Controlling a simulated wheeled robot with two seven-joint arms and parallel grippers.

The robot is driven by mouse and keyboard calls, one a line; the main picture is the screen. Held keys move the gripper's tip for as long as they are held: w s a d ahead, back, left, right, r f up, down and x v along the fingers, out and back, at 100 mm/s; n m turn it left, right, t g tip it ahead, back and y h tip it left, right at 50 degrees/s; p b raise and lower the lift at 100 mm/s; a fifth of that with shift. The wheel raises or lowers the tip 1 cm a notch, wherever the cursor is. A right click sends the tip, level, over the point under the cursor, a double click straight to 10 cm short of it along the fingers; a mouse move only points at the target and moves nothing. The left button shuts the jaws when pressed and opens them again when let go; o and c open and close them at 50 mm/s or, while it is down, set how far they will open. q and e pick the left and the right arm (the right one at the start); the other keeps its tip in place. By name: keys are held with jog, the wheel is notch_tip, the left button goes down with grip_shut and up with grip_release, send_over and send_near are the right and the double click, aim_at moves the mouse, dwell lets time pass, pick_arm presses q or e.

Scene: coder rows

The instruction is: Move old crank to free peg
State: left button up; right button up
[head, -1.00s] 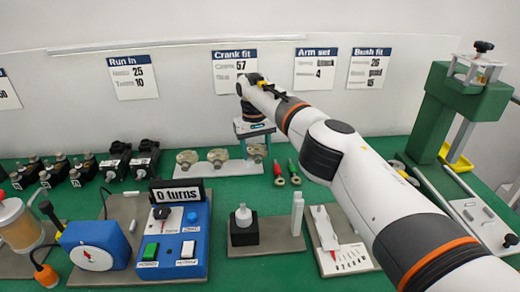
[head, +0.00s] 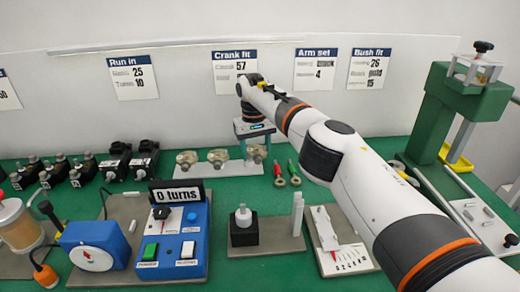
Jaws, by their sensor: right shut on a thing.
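A pale rack (head: 212,168) at the back of the green bench carries a row of cranks. A left crank (head: 187,158) and a middle crank (head: 218,157) sit on it. My right gripper (head: 256,146) points down at the rack's right end and is shut on a crank (head: 256,154) there. The gripper partly hides this crank, and I cannot tell whether it still touches its peg. No free peg can be made out clearly. My left gripper is not in view.
Red and green handled tools (head: 287,174) lie just right of the rack. A blue test box (head: 173,245), a grey plate with a black block (head: 244,232) and a green press (head: 455,110) stand around. Bare green bench lies in front of the rack.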

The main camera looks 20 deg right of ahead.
aim_at(248, 149)
jog(key=shift+a+f, duration=0.2)
jog(key=shift+a, duration=0.35)
jog(key=shift+a+f, duration=0.15)
jog(key=shift+a, duration=0.35)
jog(key=o, duration=1.5)
jog(key=shift+w+a+f, duration=0.1)
jog(key=shift+w+a, duration=0.1)
jog(key=shift+o, duration=0.8)
jog(key=shift+w+a, duration=0.2)
jog(key=shift+s+r, duration=0.1)
jog(key=shift+r, duration=0.1)
notch_tip(248, 149, up, 3)
jog(key=p, duration=0.5)
jog(key=shift+f, duration=0.2)
notch_tip(248, 149, up, 9)
jog(key=p, duration=0.6)
jog(key=s+a+r+p, duration=0.2)
jog(key=s+p, duration=0.1)
jog(key=s, duration=0.4)
jog(key=s+a+r+p, duration=0.2)
jog(key=s+r+p, duration=0.1)
jog(key=s, duration=0.4)
jog(key=shift+a+p, duration=0.3)
